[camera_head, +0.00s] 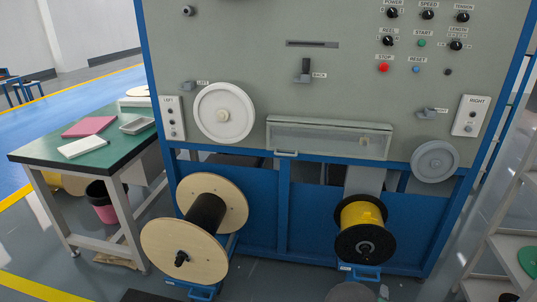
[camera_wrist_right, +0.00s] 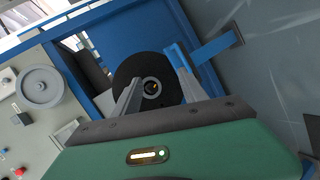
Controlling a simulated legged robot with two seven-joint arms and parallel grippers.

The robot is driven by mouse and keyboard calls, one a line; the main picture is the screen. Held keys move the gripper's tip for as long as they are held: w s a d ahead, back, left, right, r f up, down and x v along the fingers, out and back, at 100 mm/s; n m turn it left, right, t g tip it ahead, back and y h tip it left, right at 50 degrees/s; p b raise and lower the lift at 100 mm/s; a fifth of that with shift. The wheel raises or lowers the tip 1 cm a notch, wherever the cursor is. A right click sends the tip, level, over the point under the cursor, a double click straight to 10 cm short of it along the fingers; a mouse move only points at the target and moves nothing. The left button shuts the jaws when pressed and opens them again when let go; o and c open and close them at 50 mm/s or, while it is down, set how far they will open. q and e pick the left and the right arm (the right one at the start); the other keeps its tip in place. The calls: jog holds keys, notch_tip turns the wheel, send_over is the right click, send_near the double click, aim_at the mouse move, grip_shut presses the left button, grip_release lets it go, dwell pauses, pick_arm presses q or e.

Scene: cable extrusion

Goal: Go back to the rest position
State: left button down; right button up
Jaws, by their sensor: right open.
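The cable machine (camera_head: 250,60) fills the middle of the head view, with a grey panel and a blue frame. A spool of yellow cable with black flanges (camera_head: 362,240) sits at its lower right. A large wooden spool with a black core (camera_head: 207,213) sits at its lower left. In the right wrist view my right gripper (camera_wrist_right: 155,68) is open, its two grey fingers spread apart with nothing held. A black spool flange with a pale hub (camera_wrist_right: 151,88) shows behind and between the fingers. I cannot tell the distance. My left gripper is not in view.
A green-topped table (camera_head: 110,150) with a pink item (camera_head: 88,127) and trays stands left of the machine. A grey shelf rack (camera_head: 505,245) stands at the right edge. A pink bucket (camera_head: 103,208) is under the table. Open floor (camera_head: 60,258) lies at the lower left.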

jog(key=s+a+r+m+g+y, duration=0.4)
jog(key=s+a+r, duration=0.3)
jog(key=s+a, duration=0.4)
jog(key=s+a+r+m+g+y, duration=0.35)
jog(key=s+a+r+m, duration=0.35)
jog(key=s, duration=0.7)
notch_tip(320, 180, up, 29)
jog(key=a+n+g+p, duration=0.1)
jog(key=p, duration=2.7)
jog(key=shift+a+f+h, duration=0.15)
jog(key=shift+a+h, duration=0.05)
jog(key=shift+h, duration=0.25)
jog(key=shift+c, duration=0.2)
